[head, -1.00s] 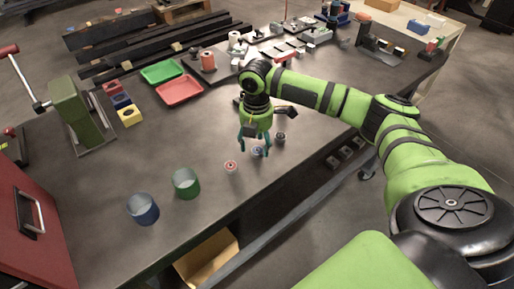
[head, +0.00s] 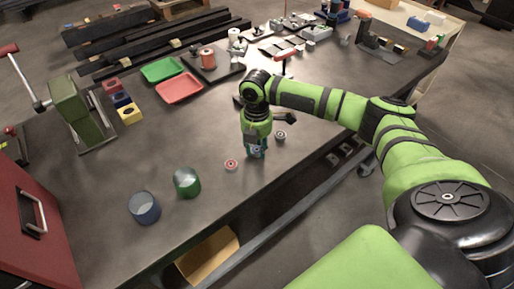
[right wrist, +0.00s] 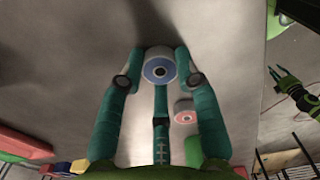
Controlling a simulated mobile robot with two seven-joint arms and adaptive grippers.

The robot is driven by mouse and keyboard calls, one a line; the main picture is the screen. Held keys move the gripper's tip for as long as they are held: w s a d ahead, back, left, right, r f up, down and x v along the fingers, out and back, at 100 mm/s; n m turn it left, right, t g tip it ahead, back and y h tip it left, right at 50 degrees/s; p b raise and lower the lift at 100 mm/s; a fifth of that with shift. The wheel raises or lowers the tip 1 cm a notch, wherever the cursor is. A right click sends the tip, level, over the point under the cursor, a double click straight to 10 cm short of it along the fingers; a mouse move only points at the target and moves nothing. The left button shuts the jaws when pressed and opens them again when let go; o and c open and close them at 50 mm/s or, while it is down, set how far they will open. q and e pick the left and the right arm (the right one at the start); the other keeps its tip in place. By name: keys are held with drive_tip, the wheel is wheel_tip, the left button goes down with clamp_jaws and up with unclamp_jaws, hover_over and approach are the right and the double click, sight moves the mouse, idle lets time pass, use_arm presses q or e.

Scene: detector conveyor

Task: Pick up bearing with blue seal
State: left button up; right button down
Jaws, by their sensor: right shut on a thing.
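The bearing with the blue seal (right wrist: 159,71) sits between the fingertips of my right gripper (right wrist: 156,76) in the right wrist view. In the head view the right gripper (head: 256,150) points down low over the bench, shut on this bearing, which is mostly hidden by the fingers. I cannot tell whether the bearing still touches the bench. A bearing with a red seal (head: 231,165) stands just left of it and also shows in the right wrist view (right wrist: 184,114). My left gripper (right wrist: 281,76) shows small at the right wrist view's right edge, fingers apart and empty.
A green cup (head: 187,182) and a blue cup (head: 144,207) stand to the left. Green (head: 162,70) and red (head: 180,88) trays lie farther back. The bench middle is clear.

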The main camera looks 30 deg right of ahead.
sight(256, 149)
drive_tip(key=shift+r, duration=0.4)
wheel_tip(256, 149, up, 2)
drive_tip(key=shift+w+r+b, duration=0.1)
drive_tip(key=shift+r+b, duration=0.15)
drive_tip(key=shift+b, duration=0.5)
drive_tip(key=s+d+r+b, duration=0.3)
drive_tip(key=s+d+r, duration=0.4)
drive_tip(key=s, duration=0.2)
drive_tip(key=shift+d+r, duration=0.35)
